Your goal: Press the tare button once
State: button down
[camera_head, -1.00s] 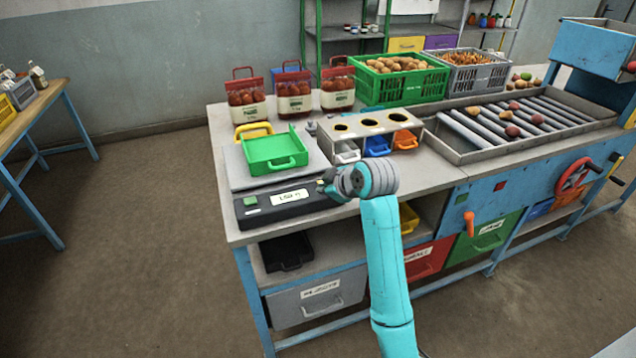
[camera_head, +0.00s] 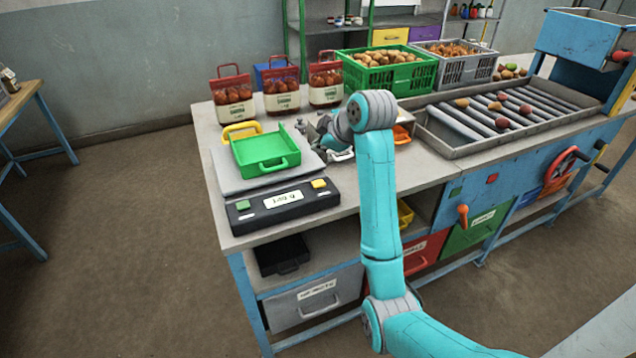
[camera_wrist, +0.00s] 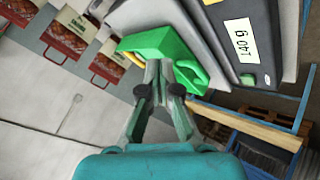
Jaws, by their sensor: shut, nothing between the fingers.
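The dark scale (camera_head: 283,207) stands at the near left corner of the bench. Its front panel has a green button (camera_head: 243,205) at the left, a white display (camera_head: 283,199) and a yellow button (camera_head: 319,184) at the right. I cannot read which is tare. A green tray (camera_head: 265,152) rests on the scale's plate. My gripper (camera_head: 307,128) is shut and empty, raised behind the panel beside the tray's right side, clear of both buttons. In the wrist view my shut fingers (camera_wrist: 165,75) overlap the green tray (camera_wrist: 160,42), and the display (camera_wrist: 240,38) is at upper right.
Bagged goods (camera_head: 281,95) and a green crate (camera_head: 388,73) stand behind. A roller tray (camera_head: 500,115) is at right. The space above the front panel is free.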

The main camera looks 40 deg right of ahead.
aim_at(319, 184)
jog(key=shift+f, duration=4.3)
jog(key=shift+f, duration=0.15)
jog(key=shift+f, duration=0.3)
jog(key=shift+f, duration=0.45)
jog(key=shift+r, duration=0.9)
jog(key=shift+r, duration=2.5)
